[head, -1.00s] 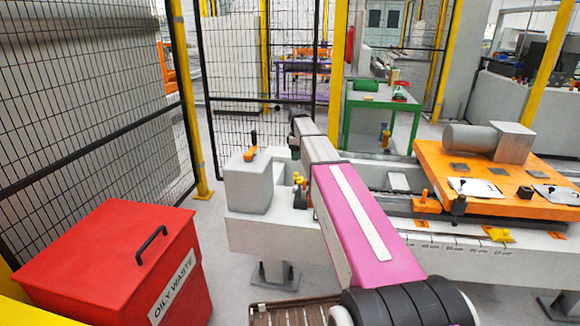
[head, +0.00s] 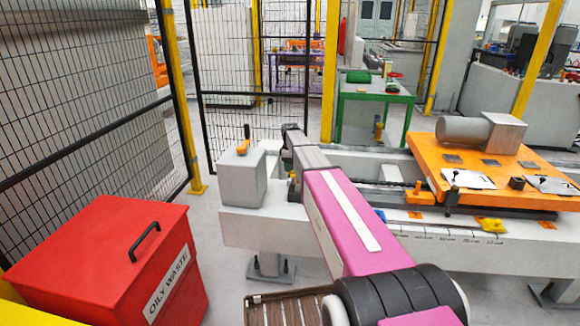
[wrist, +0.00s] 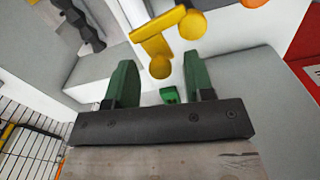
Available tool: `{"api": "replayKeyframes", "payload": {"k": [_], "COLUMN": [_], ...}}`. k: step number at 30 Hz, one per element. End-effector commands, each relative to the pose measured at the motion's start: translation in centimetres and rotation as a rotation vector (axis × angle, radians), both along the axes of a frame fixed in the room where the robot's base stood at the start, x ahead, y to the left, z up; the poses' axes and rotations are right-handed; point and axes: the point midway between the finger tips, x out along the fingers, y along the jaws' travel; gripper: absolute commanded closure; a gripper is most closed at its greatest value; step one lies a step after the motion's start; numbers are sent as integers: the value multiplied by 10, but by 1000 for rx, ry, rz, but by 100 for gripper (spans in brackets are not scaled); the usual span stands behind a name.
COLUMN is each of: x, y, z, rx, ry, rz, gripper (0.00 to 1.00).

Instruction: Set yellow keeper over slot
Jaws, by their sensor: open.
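My gripper (wrist: 160,66) is open, with its two green fingers apart in the wrist view. A yellow part (wrist: 160,40) with a bar and round ends shows beyond and between the fingertips; I cannot tell whether it is the keeper, and no grip on it shows. In the head view my pink arm reaches to the left end of the pale bench (head: 240,228) and hides most of that spot. Another small yellow piece (head: 493,226) lies on the bench's front ledge at right. I cannot make out the slot.
A grey block (head: 241,180) with an orange-handled lever stands left of my gripper. An orange plate (head: 450,150) carrying a grey motor-like cylinder (head: 465,130) sits at right. A red oily-waste bin (head: 90,260) stands front left, with mesh fencing (head: 90,100) behind it.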

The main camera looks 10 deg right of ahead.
Motion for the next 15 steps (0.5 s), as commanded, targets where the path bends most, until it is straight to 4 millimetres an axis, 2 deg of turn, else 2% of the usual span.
{"api": "replayKeyframes", "payload": {"k": [7,8,9,12,15], "x": [0,0,0,0,0], "y": [0,0,0,0,0], "z": [-1,-1,-1,-1,-1], "rx": [0,0,0,0,0], "ry": [0,0,0,0,0], "rz": [0,0,0,0,0], "gripper": [51,58,71,100,100]}}
